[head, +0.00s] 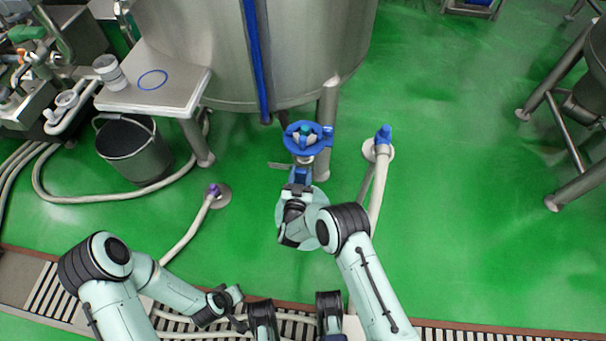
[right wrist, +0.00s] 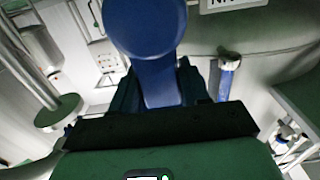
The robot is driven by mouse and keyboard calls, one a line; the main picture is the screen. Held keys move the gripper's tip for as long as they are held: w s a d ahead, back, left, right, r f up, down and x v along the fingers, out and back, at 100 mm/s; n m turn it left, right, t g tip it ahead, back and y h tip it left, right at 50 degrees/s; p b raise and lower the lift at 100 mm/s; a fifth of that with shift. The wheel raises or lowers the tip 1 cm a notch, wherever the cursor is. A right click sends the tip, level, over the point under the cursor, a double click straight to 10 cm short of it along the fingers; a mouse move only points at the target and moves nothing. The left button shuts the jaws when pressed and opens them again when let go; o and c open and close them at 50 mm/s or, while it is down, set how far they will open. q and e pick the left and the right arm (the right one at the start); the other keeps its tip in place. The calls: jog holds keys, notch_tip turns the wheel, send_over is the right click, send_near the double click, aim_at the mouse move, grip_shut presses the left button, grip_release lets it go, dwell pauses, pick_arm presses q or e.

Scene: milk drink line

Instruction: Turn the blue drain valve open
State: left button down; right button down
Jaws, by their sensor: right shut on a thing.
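The blue drain valve (head: 300,174) is below the front of the large steel tank, beneath a blue ring-shaped part (head: 320,146) with a pale centre. My right gripper (head: 299,187) reaches up to it from below and is shut on its blue handle. In the right wrist view the handle (right wrist: 158,82) runs from a rounded blue end (right wrist: 145,25) down between the dark jaws (right wrist: 160,105). The jaws hide the handle's lower part. My left gripper (head: 238,293) is low in the head view, away from the valve; its jaws are too small to read.
The steel tank (head: 200,45) and its leg (head: 327,130) stand close behind the valve. Hoses end at a purple fitting (head: 214,190) and a blue fitting (head: 384,134) on either side. A bucket (head: 130,150) stands at left. Green floor (head: 450,200) is clear at right.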

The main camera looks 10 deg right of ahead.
pick_arm(q)
jog(key=shift+s, duration=0.1)
pick_arm(e)
jog(key=shift+a+f, duration=0.1)
dwell(0.3)
jog(key=c, duration=0.6)
grip_release()
jog(key=shift+c, duration=0.2)
jog(key=shift+s, duration=0.15)
pick_arm(q)
jog(key=s+d+r+g+p, duration=0.1)
jog(key=s+d+r+p, duration=0.1)
jog(key=s+r+p, duration=0.1)
jog(key=shift+s+d+r+h, duration=0.15)
jog(key=shift+s+d+h, duration=0.2)
jog(key=shift+s, duration=0.45)
pick_arm(e)
jog(key=v, duration=1.3)
pick_arm(q)
jog(key=shift+a, duration=0.1)
